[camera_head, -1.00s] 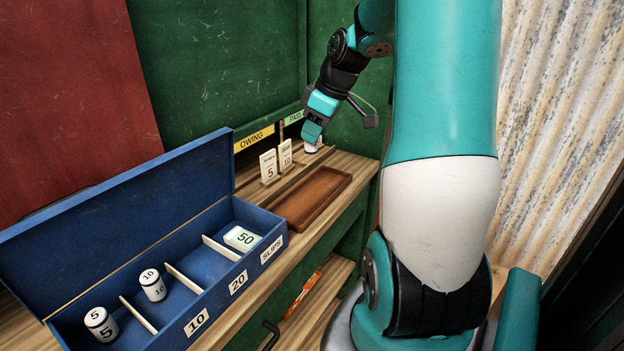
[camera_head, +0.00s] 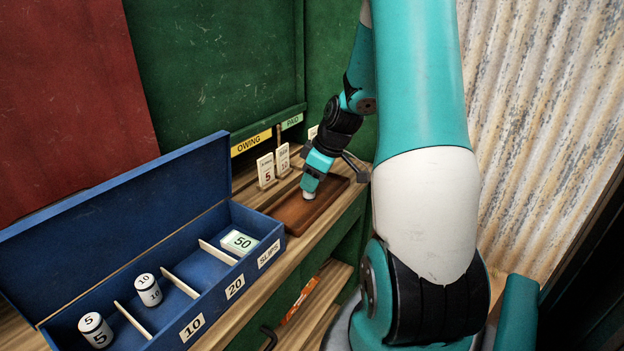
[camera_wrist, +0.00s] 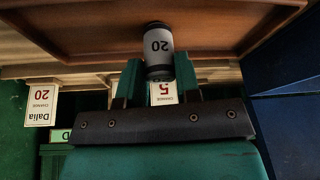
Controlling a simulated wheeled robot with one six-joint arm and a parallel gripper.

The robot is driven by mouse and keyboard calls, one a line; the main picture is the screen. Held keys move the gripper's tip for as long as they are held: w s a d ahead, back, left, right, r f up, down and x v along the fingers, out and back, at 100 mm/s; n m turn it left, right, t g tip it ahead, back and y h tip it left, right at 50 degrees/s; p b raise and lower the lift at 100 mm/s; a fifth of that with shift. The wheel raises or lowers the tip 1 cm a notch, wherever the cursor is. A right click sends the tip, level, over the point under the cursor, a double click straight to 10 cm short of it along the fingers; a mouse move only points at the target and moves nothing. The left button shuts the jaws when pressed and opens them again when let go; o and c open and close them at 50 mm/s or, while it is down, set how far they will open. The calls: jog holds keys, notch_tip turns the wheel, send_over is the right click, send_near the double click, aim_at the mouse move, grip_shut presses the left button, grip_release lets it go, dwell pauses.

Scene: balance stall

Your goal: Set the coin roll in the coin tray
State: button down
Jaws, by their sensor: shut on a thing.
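The coin roll (camera_wrist: 158,47) is a white cylinder with dark ends, marked 20. My gripper (camera_wrist: 158,78) is shut on it. In the head view the white end of the coin roll (camera_head: 309,195) shows below my gripper (camera_head: 310,188), over the coin tray. The coin tray (camera_head: 292,216) is a shallow brown wooden tray on the counter; its brown surface and rim also show in the wrist view (camera_wrist: 80,35). The roll points down at the tray floor. I cannot tell whether it touches it.
An open blue box (camera_head: 262,224) stands left of the tray. It holds a 5 roll (camera_head: 95,330), a 10 roll (camera_head: 148,290) and a 50 slip (camera_head: 239,242). Upright cards (camera_head: 266,170) stand behind the tray, by the OWING label (camera_head: 251,143) and PAID label (camera_head: 292,121).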

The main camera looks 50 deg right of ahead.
jog(key=shift+f, duration=0.15)
jog(key=c, duration=0.8)
grip_release()
jog(key=v, duration=1.2)
jog(key=w+a+r+n+g+y, duration=0.1)
jog(key=a, duration=1)
jog(key=w+a+r+n+g+y, duration=0.1)
jog(key=w+a, duration=0.1)
jog(key=a, duration=1)
jog(key=s+a, duration=0.4)
jog(key=a, duration=0.1)
jog(key=s+a+n+g, duration=0.1)
jog(key=s+a, duration=0.4)
jog(key=a, duration=0.1)
jog(key=s+a+g, duration=0.1)
jog(key=s+a, duration=0.3)
jog(key=a, duration=0.2)
jog(key=shift+s+r+n+y+p, duration=0.1)
jog(key=shift+s+n+y+p, duration=0.2)
jog(key=shift+y+p, duration=0.1)
